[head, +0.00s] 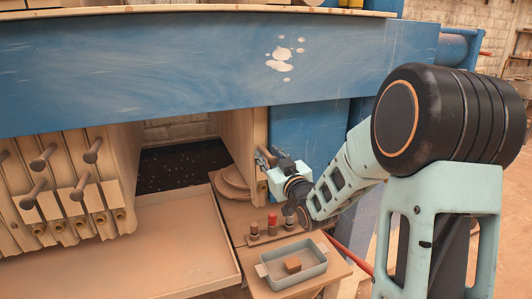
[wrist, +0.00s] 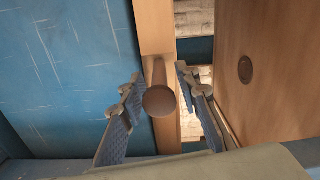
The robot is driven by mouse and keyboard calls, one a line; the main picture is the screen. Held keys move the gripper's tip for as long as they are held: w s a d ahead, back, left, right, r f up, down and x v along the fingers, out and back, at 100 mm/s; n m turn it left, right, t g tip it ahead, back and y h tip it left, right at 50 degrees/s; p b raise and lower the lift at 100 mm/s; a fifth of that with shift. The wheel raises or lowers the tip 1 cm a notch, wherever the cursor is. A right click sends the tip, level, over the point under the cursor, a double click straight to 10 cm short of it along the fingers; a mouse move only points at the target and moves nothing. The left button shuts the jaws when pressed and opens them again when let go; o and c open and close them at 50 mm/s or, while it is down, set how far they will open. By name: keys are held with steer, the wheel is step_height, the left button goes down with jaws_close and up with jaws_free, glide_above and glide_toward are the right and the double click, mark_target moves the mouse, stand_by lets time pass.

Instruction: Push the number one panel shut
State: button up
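A tan panel (head: 238,135) stands apart at the right of the press opening, with a peg handle on its near edge. I see no number on it. My gripper (head: 268,160) is at this panel's near edge. In the wrist view, the round-ended brown handle (wrist: 160,100) sticks out of the panel's edge (wrist: 155,35). My gripper's fingers (wrist: 159,82) are open on either side of the handle, with a gap on both sides. Several similar panels (head: 75,185) with peg handles stand packed together at the left. The far ends of the panels are hidden.
A blue beam (head: 180,62) spans above the opening. Below are a wide tan tray (head: 150,245), a ledge with red and black buttons (head: 272,222), and a grey bin (head: 300,272) holding a brown block. Dark open space (head: 185,165) lies between the panels.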

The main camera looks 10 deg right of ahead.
steer(key=shift+w+a, duration=0.2)
steer(key=shift+w, duration=0.75)
jaws_close()
